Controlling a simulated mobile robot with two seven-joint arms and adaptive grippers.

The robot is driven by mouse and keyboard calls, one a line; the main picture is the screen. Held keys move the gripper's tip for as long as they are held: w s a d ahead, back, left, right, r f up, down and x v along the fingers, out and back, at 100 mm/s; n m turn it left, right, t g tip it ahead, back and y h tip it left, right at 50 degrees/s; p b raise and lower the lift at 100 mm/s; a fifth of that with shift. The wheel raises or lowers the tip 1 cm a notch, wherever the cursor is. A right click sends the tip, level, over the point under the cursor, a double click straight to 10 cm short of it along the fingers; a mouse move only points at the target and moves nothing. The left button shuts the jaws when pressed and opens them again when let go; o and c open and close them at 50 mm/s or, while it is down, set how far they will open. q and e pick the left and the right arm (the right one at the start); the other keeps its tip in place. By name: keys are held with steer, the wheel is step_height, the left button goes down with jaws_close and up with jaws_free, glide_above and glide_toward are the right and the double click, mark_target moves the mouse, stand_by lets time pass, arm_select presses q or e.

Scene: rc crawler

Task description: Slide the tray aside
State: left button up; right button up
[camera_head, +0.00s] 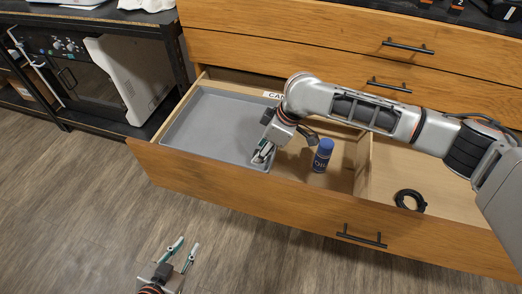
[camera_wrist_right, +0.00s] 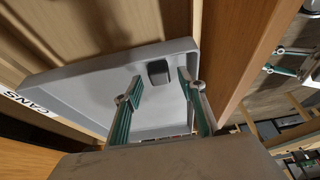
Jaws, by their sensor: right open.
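The grey tray (camera_head: 215,122) lies in the left part of the open wooden drawer in the head view. It also shows in the right wrist view (camera_wrist_right: 85,92). My right gripper (camera_head: 262,153) reaches down at the tray's right front edge. In the right wrist view its two fingers (camera_wrist_right: 160,82) are apart, with a dark square patch on the tray between and beyond them. I cannot tell whether the fingers touch the tray. My left gripper (camera_head: 183,250) is open and empty above the floor, in front of the drawer.
A blue can (camera_head: 322,155) stands in the drawer right of the tray. A "CANS" label (camera_head: 273,95) is at the drawer's back. Bare drawer floor lies around the can. A black shelf (camera_head: 150,25) stands at left.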

steer(key=shift+w+a+f, duration=0.1)
steer(key=shift+a+f, duration=0.05)
steer(key=shift+f, duration=0.25)
steer(key=shift+c, duration=0.3)
jaws_close()
